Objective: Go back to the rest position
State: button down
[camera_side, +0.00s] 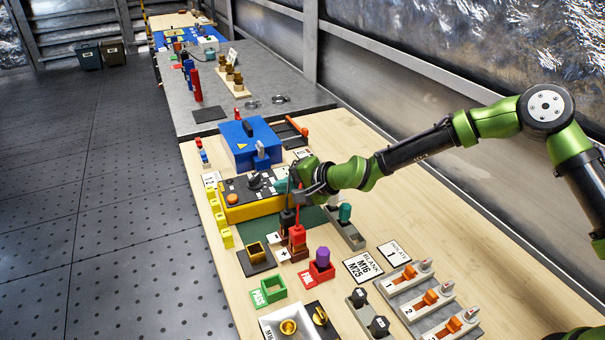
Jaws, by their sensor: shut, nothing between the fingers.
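My gripper (300,188) is at the end of the green and black arm, which reaches in from the right. It is shut and hangs over the middle of the bench, just above the red and dark upright probes (297,236). The yellow-sided box with a dark top panel (250,197) is just left of it and partly hidden behind it. I cannot tell whether the fingers touch the probes.
The wooden bench (455,220) has bare room on the right. A blue case (248,147) stands behind the gripper. In front are a red FAIL tray (321,272), a green PASS tray (268,291) and several orange-handled isolator switches (430,298). A grey table (290,72) continues behind.

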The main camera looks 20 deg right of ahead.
jog(key=s+d+r+n+g+h, duration=0.1)
jog(key=s+d+n+g, duration=0.2)
jog(key=s+d, duration=0.5)
jog(key=s+d+r+n+g+h, duration=0.1)
jog(key=s+d+n+g+h, duration=0.2)
jog(key=s, duration=0.8)
jog(key=s+d+r+t, duration=0.1)
jog(key=s+d+r, duration=0.4)
jog(key=s+r, duration=0.2)
jog(key=s+d+r+n+t, duration=0.1)
jog(key=s+d+r+t, duration=0.1)
jog(key=s+d+r, duration=0.4)
jog(key=s+r, duration=0.2)
jog(key=s, duration=0.1)
jog(key=shift+s+d+r+h, duration=0.2)
jog(key=shift+s+h, duration=0.1)
jog(key=shift+h, duration=0.1)
